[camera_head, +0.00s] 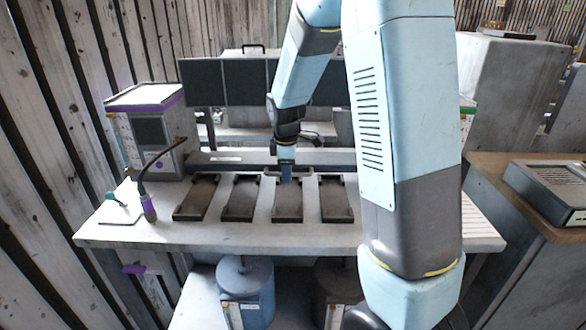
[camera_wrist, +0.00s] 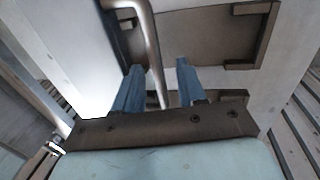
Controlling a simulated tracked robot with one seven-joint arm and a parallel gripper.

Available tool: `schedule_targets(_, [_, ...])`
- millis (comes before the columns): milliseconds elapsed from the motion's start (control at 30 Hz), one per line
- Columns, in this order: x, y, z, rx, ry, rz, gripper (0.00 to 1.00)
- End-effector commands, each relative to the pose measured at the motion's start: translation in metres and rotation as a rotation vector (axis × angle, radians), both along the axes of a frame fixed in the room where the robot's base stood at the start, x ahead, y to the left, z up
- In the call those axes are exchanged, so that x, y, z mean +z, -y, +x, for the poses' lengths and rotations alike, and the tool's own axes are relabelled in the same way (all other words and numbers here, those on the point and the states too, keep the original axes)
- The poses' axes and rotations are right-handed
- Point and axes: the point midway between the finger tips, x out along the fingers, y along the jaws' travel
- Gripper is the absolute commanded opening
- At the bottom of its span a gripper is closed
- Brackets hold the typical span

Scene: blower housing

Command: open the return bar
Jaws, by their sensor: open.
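A bent grey metal bar (camera_wrist: 148,38), which I take for the return bar, runs down from the top edge in the wrist view. It passes through the gap between the two blue fingers of my gripper (camera_wrist: 159,67), nearer the left finger. The fingers are apart; I cannot tell whether either touches the bar. In the head view my gripper (camera_head: 286,177) points down at the back end of a dark tray-like plate (camera_head: 288,202) on the workbench. The bar cannot be made out clearly there.
Several similar dark plates lie in a row on the workbench (camera_head: 330,236). Dark panels (camera_head: 225,82) stand behind.

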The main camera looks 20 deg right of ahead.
Motion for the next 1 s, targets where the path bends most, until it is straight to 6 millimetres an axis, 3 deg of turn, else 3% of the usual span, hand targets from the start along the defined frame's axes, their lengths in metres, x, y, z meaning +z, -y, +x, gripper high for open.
schedule_targets(67, [0.0, 0.0, 0.0, 0.0, 0.0, 0.0, 0.4])
schedule_targets(500, [0.0, -0.001, -0.001, 0.001, -0.002, 0.0, 0.0])
schedule_targets(900, [-0.001, -0.002, -0.003, 0.003, -0.008, 0.0, 0.0])
schedule_targets(933, [-0.002, 0.026, -0.003, -0.011, -0.008, 0.0, 0.0])
schedule_targets(1000, [-0.001, 0.01, -0.003, 0.0, -0.01, -0.001, 0.0])
